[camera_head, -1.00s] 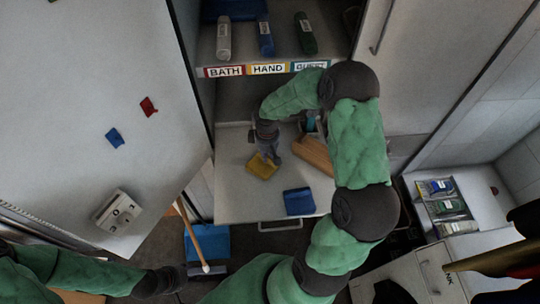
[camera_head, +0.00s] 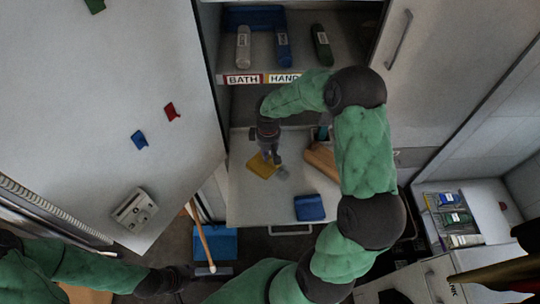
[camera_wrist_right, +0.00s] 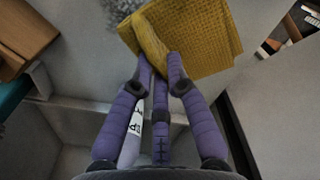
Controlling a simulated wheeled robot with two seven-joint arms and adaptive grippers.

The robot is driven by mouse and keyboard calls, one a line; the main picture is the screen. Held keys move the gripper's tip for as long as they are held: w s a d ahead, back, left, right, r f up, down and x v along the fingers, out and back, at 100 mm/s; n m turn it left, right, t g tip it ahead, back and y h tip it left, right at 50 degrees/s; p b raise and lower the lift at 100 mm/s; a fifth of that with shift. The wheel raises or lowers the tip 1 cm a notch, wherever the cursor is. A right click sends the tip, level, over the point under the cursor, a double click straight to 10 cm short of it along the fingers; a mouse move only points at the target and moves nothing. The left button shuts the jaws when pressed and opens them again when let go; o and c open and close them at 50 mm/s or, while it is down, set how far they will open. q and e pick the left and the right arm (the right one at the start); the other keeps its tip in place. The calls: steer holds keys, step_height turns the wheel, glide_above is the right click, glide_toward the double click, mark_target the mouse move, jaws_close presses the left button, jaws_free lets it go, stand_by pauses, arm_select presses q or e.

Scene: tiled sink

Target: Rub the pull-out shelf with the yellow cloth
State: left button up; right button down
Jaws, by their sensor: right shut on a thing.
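The yellow cloth (camera_head: 262,167) lies on the pale pull-out shelf (camera_head: 262,210), near its left side, in the head view. My right gripper (camera_head: 268,153) reaches down from above and is shut on the cloth's edge. In the right wrist view the purple fingers (camera_wrist_right: 160,62) meet at a fold of the yellow cloth (camera_wrist_right: 208,38), which spreads beyond them. A grey speckled smudge (camera_head: 284,172) marks the shelf just right of the cloth; it also shows in the wrist view (camera_wrist_right: 124,14). My left gripper (camera_head: 185,280) is low at the left, its fingers unclear.
A white door (camera_head: 120,100) stands open at left.

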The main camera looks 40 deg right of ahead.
steer(key=shift+r+p, duration=0.75)
steer(key=shift+r, duration=0.65)
